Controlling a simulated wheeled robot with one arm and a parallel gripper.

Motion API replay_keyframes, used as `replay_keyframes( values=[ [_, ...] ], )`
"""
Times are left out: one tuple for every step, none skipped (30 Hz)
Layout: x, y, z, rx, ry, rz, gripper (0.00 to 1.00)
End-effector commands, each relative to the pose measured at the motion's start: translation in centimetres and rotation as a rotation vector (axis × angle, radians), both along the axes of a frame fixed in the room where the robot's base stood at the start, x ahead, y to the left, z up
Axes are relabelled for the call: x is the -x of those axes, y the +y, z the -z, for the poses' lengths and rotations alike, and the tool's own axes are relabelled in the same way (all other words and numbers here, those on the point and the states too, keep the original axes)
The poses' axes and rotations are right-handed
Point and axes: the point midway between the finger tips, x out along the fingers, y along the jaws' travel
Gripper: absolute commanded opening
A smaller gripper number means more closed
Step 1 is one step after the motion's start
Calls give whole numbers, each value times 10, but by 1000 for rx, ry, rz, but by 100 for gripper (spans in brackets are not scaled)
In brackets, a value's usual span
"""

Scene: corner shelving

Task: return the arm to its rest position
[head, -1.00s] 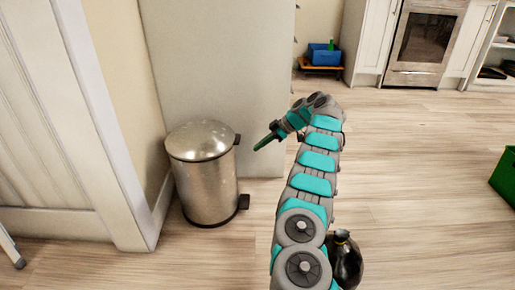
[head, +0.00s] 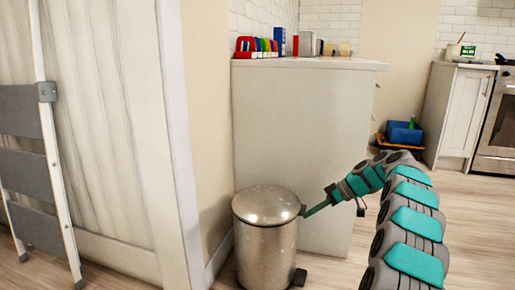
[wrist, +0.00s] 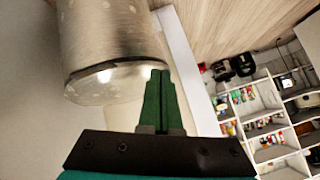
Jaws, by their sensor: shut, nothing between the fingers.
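My arm reaches up from the lower right of the head view and bends over to the left. My gripper (head: 316,209) is at its end, with narrow green fingers pointing left and slightly down. The fingers are shut with nothing between them. They appear beside the upper right rim of a metal pedal bin, though I cannot tell whether they touch it. In the wrist view the shut gripper (wrist: 159,95) shows at the bottom centre.
The lidded pedal bin (head: 266,238) stands against a white counter end (head: 300,140). A grey stepladder (head: 40,150) leans at the left. A blue box (head: 403,133) sits low at the back. An oven (head: 500,130) is at the far right. Open floor lies at the right.

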Motion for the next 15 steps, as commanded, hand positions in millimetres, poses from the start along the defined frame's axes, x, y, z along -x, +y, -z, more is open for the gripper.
replay_keyframes(
  values=[
    [11, 12, -12, -2, 28, 5, 0],
    [19, 19, -16, 2, 52, 9, 0],
    [28, 27, -24, 6, 77, 16, 0],
    [36, 34, -27, 11, 100, 20, 0],
    [44, 40, -30, 17, 124, 24, 0],
    [54, 47, -37, 26, 147, 32, 0],
    [62, 53, -40, 33, 167, 39, 0],
    [71, 58, -42, 41, 188, 45, 0],
    [82, 64, -47, 53, 210, 55, 0],
    [91, 69, -50, 65, 230, 62, 0],
    [101, 74, -51, 75, 252, 68, 0],
    [113, 79, -55, 91, 274, 77, 0],
    [123, 83, -57, 104, 292, 84, 0],
    [134, 87, -58, 116, 313, 91, 0],
    [147, 91, -61, 135, 334, 104, 0]
  ],
)
